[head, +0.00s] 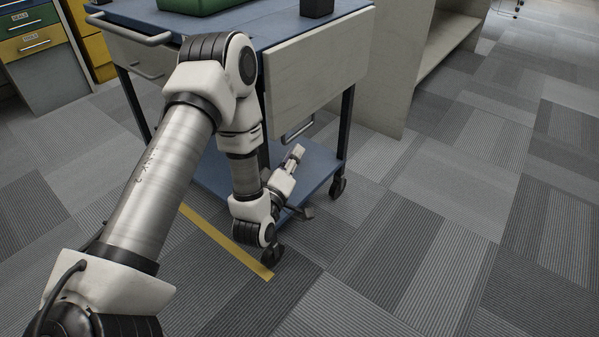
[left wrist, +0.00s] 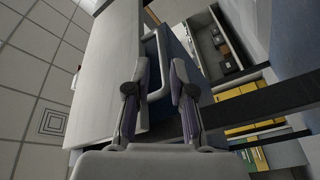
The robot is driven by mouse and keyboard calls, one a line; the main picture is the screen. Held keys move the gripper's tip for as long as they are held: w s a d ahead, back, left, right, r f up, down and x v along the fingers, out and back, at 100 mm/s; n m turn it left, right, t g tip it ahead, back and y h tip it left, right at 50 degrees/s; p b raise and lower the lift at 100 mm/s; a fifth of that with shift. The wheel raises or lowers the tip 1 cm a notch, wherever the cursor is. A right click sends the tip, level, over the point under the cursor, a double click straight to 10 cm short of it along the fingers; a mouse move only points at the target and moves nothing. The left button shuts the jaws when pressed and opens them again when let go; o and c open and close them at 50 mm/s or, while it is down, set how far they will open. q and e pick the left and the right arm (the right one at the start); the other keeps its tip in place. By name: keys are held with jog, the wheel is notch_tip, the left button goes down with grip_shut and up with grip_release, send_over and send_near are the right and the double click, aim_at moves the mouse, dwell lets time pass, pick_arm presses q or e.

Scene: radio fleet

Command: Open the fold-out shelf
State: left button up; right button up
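The fold-out shelf (head: 318,78) is a pale grey panel hanging straight down at the side of a blue cart (head: 265,33). A grey metal bar handle (head: 298,131) shows below its lower edge. My left gripper (head: 296,154) is low beside the cart, pointing up just under the handle. In the left wrist view the panel (left wrist: 108,70) fills the left middle. The gripper's two fingers (left wrist: 155,82) are apart, with the handle loop (left wrist: 163,65) showing between and beyond them. I see no clear contact. My right gripper is not in view.
A green box (head: 190,4) and a dark block (head: 317,8) sit on the cart top. The cart's lower blue shelf (head: 318,160) lies close to the gripper. A pale cabinet (head: 385,75) stands behind. Carpet at the right is clear.

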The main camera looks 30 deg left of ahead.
aim_at(299, 131)
pick_arm(q)
jog(key=w, duration=0.1)
jog(key=w+a+n+t, duration=0.1)
jog(key=w+a, duration=0.1)
jog(key=shift+r+y, duration=0.3)
jog(key=shift+y, duration=0.1)
jog(key=b+x, duration=0.1)
jog(key=x, duration=0.3)
jog(key=shift+w+f+b, duration=0.1)
jog(key=shift+f+b, duration=0.1)
jog(key=shift+b, duration=0.1)
jog(key=shift+w+a+r, duration=0.1)
jog(key=shift+w+r, duration=0.05)
jog(key=shift+w, duration=0.1)
grip_shut()
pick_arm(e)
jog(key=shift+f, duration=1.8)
